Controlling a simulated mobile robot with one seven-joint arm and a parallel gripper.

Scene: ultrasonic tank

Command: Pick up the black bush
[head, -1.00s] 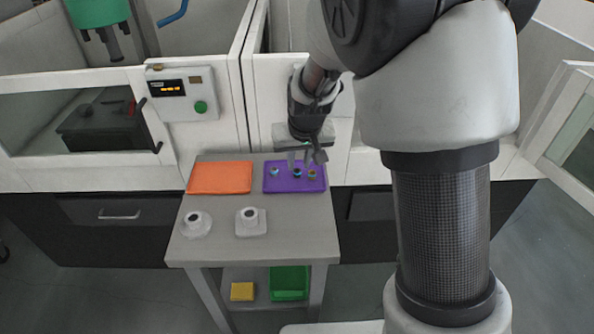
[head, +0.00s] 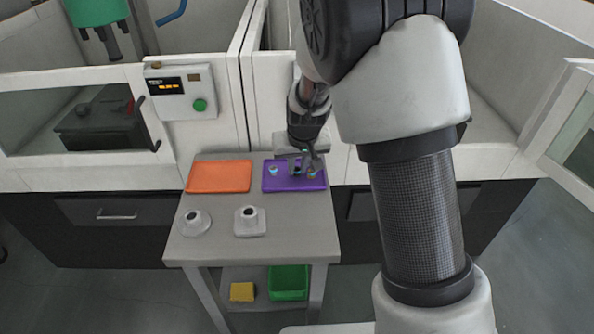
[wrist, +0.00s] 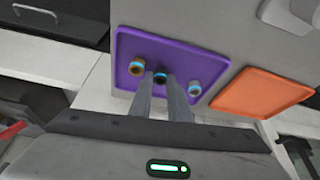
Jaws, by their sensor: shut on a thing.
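Several small bushes are at the purple tray (head: 280,188), which also shows in the wrist view (wrist: 124,46). The black bush (wrist: 159,74), dark with a blue band, is the middle one in the wrist view, between my fingertips. My gripper (wrist: 160,82) is shut on it, low over the tray. A brown bush with a blue band (wrist: 137,65) is close on the left in that view, and a pale-topped bush with a blue band (wrist: 194,89) is on the right. In the head view my gripper (head: 298,168) partly hides the black bush.
An orange tray (head: 219,176) lies left of the purple tray on the grey table. A yellow block (head: 242,291) and a green bin (head: 289,282) sit on the shelf below.

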